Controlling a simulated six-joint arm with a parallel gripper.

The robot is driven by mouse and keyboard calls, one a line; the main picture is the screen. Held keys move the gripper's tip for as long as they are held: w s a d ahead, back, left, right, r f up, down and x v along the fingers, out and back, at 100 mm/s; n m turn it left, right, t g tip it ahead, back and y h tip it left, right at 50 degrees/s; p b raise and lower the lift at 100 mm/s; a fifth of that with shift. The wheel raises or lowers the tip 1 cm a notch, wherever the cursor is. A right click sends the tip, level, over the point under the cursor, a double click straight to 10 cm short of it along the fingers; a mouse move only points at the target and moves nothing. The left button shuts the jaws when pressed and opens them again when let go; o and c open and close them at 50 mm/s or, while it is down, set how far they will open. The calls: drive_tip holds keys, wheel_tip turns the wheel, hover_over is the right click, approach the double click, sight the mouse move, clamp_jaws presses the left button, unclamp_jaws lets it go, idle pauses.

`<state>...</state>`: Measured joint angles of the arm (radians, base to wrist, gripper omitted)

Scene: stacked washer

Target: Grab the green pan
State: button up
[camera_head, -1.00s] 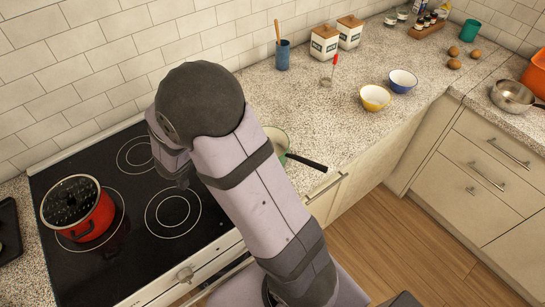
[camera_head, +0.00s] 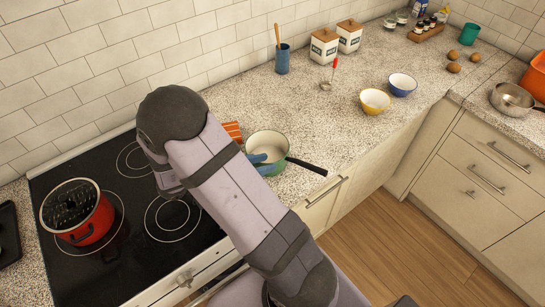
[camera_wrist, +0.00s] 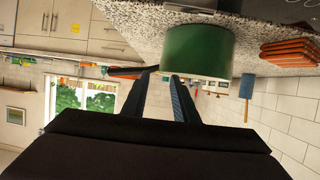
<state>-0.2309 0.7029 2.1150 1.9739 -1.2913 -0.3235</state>
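The green pan (camera_head: 279,168) stands upright on the speckled counter just right of the stove, with a pale inside and a black handle pointing right and towards the front. My gripper's blue fingers (camera_head: 259,163) show at the pan's near left side, partly hidden by my arm. In the wrist view, which is upside down, the green pan (camera_wrist: 198,50) is close beyond the fingertips. My gripper (camera_wrist: 163,76) is open there, with a gap between its two fingers and nothing seen held. I cannot tell whether a finger touches the pan.
A red pot (camera_head: 88,230) stands on the black stovetop (camera_head: 130,262). An orange stack (camera_head: 233,131) lies just behind the pan. A blue utensil cup (camera_head: 282,60), a yellow bowl (camera_head: 375,100) and a blue bowl (camera_head: 402,83) stand farther right. The counter between pan and bowls is mostly clear.

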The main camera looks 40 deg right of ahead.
drive_tip(key=shift+p+x, duration=1.15)
drive_tip(key=shift+x, duration=1)
drive_tip(key=shift+d+f, duration=0.2)
drive_tip(key=shift+d, duration=0.25)
drive_tip(key=shift+c, duration=0.2)
clamp_jaws()
drive_tip(key=shift+f, duration=0.1)
